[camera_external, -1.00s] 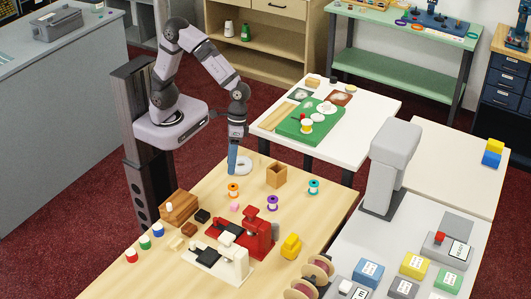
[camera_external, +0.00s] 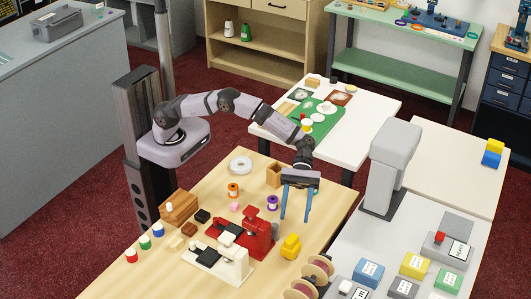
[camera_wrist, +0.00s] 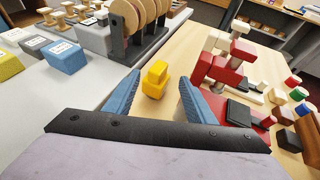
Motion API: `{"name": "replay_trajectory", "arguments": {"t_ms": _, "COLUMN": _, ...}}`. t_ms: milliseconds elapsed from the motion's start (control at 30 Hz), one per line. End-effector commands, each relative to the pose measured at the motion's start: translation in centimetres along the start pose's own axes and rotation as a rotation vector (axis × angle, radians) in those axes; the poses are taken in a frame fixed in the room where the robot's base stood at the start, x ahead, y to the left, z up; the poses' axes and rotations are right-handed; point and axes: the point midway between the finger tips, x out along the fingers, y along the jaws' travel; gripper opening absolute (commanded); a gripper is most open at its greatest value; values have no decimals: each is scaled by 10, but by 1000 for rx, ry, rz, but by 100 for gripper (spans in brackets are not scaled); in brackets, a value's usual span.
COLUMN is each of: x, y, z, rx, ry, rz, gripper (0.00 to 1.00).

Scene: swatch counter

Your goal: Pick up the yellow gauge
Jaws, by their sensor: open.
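The yellow gauge (camera_external: 291,246) stands upright on the wooden table, to the right of the red machine. Nothing touches the gauge.
The red machine (camera_external: 258,238) and a cream machine (camera_external: 234,262) stand left of the gauge. A rack of reels (camera_external: 315,272) is close on its right. A wooden box (camera_external: 274,176), a white ring (camera_external: 240,164) and several spools lie farther back.

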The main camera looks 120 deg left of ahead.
Motion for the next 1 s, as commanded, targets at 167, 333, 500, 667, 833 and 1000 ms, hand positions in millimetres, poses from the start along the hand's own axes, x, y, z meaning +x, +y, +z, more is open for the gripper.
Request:
{"name": "replay_trajectory", "arguments": {"t_ms": 167, "x": 8, "y": 0, "z": 0, "rx": 0, "ry": 1, "rz": -1, "gripper": 50}}
{"name": "replay_trajectory", "arguments": {"t_ms": 333, "x": 20, "y": 0, "z": 0, "rx": 1, "ry": 1, "rz": -1, "gripper": 50}}
{"name": "replay_trajectory", "arguments": {"t_ms": 500, "x": 23, "y": 0, "z": 0, "rx": 2, "ry": 2, "rz": 0, "gripper": 50}}
{"name": "replay_trajectory", "arguments": {"t_ms": 667, "x": 38, "y": -1, "z": 2, "rx": 2, "ry": 2, "rz": -3, "gripper": 50}}
{"name": "replay_trajectory", "arguments": {"t_ms": 833, "x": 60, "y": 0, "z": 1, "rx": 3, "ry": 3, "rz": -3, "gripper": 50}}
{"name": "replay_trajectory", "arguments": {"t_ms": 1000, "x": 72, "y": 1, "z": 0, "rx": 3, "ry": 2, "rz": -1, "gripper": 50}}
